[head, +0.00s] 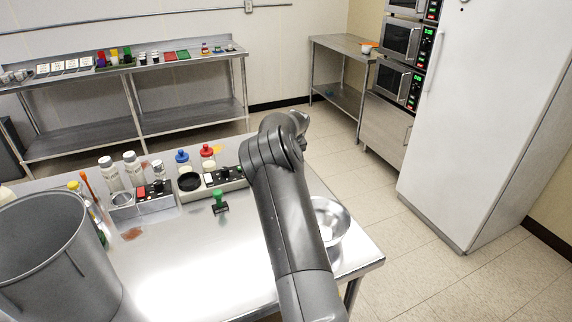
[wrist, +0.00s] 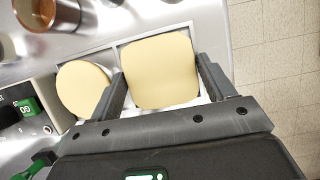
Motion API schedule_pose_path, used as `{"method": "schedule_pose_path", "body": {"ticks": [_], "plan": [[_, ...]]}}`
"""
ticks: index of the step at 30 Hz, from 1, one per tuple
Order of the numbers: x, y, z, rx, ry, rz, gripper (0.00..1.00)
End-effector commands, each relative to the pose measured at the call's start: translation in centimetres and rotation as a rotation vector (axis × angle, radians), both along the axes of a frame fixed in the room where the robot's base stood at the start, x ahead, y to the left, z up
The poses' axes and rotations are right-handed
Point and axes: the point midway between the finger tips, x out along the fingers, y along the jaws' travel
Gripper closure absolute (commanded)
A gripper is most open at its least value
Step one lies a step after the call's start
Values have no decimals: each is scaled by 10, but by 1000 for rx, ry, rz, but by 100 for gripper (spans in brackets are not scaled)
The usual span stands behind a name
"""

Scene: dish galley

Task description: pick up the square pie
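The square pie (wrist: 160,72) is pale yellow with rounded corners. In the wrist view it lies in a compartment of a light metal tray (wrist: 118,46). My gripper (wrist: 163,69) is open, with one finger on the left side of the pie and one on the right. A small gap shows beside the right finger; I cannot tell whether the left finger touches the pie. The height of the fingertips against the pie is unclear. A rounder pale yellow piece (wrist: 82,88) lies in the compartment to the left, close to the left finger. In the head view my arm hides the gripper and pie.
A copper-coloured cup (wrist: 36,12) stands at the wrist view's upper left. In the head view, a grey bin (head: 45,250), a green-handled stamp (head: 219,200), several bottles and a metal bowl (head: 332,218) are around the steel table (head: 190,260). The tiled floor at right is clear.

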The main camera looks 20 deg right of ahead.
Motion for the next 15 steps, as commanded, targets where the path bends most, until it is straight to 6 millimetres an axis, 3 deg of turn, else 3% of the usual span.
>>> {"method": "schedule_pose_path", "body": {"ticks": [10, 15], "plan": [[0, 0, 0, 0, 1, 0, 53], [0, 0, 1, 0, 0, 0, 55]]}}
